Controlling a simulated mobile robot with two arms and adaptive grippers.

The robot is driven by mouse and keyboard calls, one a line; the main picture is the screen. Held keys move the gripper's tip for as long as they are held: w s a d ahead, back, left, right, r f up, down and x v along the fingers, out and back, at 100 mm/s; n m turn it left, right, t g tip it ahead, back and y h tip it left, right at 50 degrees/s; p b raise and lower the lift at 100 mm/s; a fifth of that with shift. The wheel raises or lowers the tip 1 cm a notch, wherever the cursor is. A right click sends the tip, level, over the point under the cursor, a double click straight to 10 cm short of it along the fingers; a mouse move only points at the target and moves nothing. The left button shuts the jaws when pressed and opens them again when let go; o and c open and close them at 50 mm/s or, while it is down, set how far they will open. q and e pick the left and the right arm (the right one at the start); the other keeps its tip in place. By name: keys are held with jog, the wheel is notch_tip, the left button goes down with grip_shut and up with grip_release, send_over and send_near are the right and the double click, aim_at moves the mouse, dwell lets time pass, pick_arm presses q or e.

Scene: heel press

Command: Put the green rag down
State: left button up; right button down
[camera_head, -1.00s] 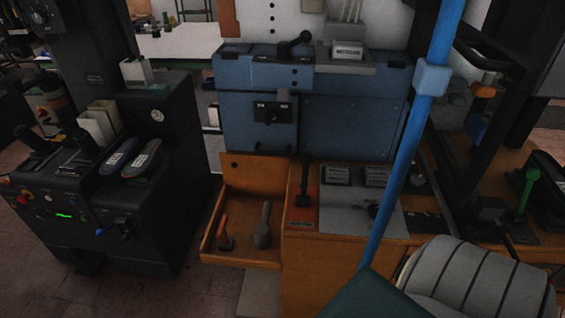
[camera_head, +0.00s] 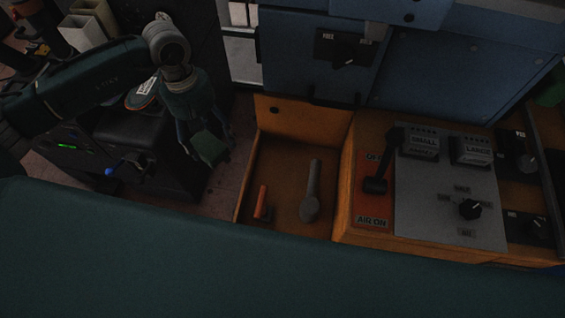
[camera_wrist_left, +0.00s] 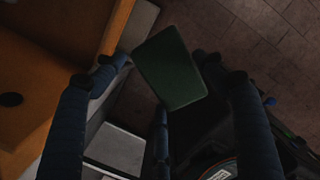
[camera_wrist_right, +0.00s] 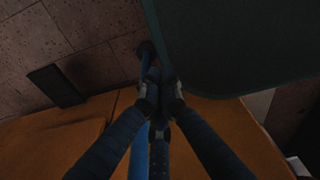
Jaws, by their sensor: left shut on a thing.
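The green rag (camera_head: 210,146) looks like a flat dark green rectangle. It hangs in the air between the fingers of my left gripper (camera_head: 206,143), which is shut on it. It is left of the open wooden drawer, above the floor and near the black machine. In the left wrist view the rag (camera_wrist_left: 170,68) is upright between the fingertips of the left gripper (camera_wrist_left: 160,75). My right gripper shows only in the right wrist view (camera_wrist_right: 161,88). Its fingers are close together near a blue pole, and the dark picture does not show whether they hold anything.
The wooden drawer (camera_head: 283,226) holds a grey tool (camera_head: 311,195) and a small orange-handled tool (camera_head: 263,204). A blue machine (camera_head: 430,85) stands behind it. A control panel (camera_head: 455,228) with a black lever (camera_head: 378,183) is to its right. A black machine (camera_head: 150,125) is at left.

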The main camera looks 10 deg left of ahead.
pick_arm(q)
jog(key=shift+w+d+r+n+p, duration=0.35)
jog(key=shift+w+d+n, duration=0.15)
jog(key=shift+d+n, duration=0.2)
jog(key=d, duration=0.5)
jog(key=d+f+p, duration=0.1)
jog(key=d, duration=0.4)
jog(key=w+d+f+p, duration=0.1)
jog(key=d, duration=0.5)
jog(key=shift+f, duration=0.75)
notch_tip(320, 180, down, 4)
jog(key=shift+r+b, duration=0.15)
jog(key=shift+b, duration=1)
pick_arm(e)
jog(key=s, duration=0.3)
jog(key=shift+d+r, duration=0.1)
jog(key=shift+d, duration=0.3)
jog(key=shift+d, duration=0.1)
